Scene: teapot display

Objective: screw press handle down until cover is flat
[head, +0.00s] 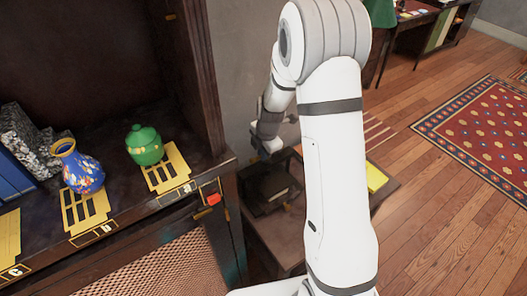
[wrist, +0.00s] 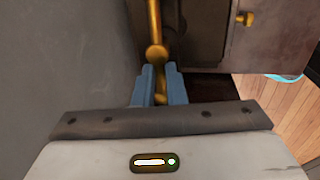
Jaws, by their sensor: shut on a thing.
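The brass press handle (wrist: 155,30), a bar with a ball on it, runs down from the top of the wrist view. My gripper (wrist: 160,75) has its two blue fingers on either side of the bar, just below the ball, and is shut on it. In the head view my arm reaches down to the dark press (head: 268,187) on a low wooden stand. A dark book-like block sits in the press. The handle and my fingertips are hard to make out there, and I cannot tell whether the cover is flat.
A grey wall (wrist: 60,70) is close on the left in the wrist view. A wooden panel with a brass knob (wrist: 245,18) is at upper right. In the head view a cabinet holds a green jar (head: 145,146) and a blue vase (head: 78,168). Open wooden floor (head: 440,200) lies right.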

